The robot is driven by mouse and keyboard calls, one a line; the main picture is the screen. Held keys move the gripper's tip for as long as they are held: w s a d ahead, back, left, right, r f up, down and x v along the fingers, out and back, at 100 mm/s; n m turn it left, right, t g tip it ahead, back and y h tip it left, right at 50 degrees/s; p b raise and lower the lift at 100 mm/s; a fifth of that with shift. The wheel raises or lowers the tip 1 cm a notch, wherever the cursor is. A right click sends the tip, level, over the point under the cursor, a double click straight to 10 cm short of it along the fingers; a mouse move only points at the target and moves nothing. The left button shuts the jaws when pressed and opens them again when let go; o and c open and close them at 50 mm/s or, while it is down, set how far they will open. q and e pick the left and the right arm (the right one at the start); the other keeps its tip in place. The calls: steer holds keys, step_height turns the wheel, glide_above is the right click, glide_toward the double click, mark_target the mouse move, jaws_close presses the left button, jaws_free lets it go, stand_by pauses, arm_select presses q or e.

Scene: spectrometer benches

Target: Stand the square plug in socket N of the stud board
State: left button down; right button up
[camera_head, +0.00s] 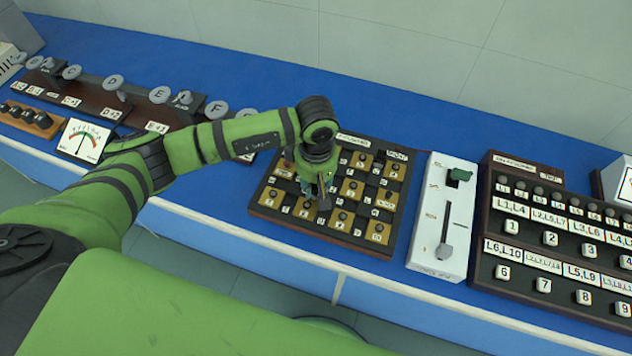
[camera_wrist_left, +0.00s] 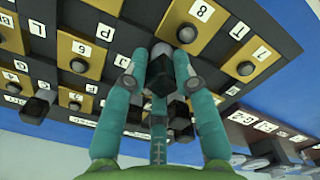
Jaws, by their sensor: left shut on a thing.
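The stud board (camera_head: 262,207) is a dark board with tan and black squares, round studs and small white labels. My left gripper (camera_head: 322,194) is over the middle of the board, pointing down. In the left wrist view its teal fingers (camera_wrist_left: 160,68) are shut on a dark, blocky piece, which looks like the square plug (camera_wrist_left: 157,78). Its lower end and any contact with the board cannot be made out. Labels 8, T, 7, J and P show nearby; I cannot make out socket N's label. My right gripper is not in view.
Other dark blocks stand on the board, one at the left of the wrist view (camera_wrist_left: 38,106). A white slider box (camera_head: 437,220) and a numbered button panel (camera_head: 555,240) stand to the right. A dial meter (camera_head: 84,140) and a row of round knobs are left. Blue bench behind is clear.

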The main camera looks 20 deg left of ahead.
arm_select(q)
steer(key=shift+f, duration=0.15)
steer(key=c, duration=1)
jaws_free()
steer(key=shift+r, duration=0.5)
step_height(320, 180, up, 12)
steer(key=b, duration=0.4)
steer(key=shift+f+b, duration=0.25)
steer(key=shift+b, duration=0.05)
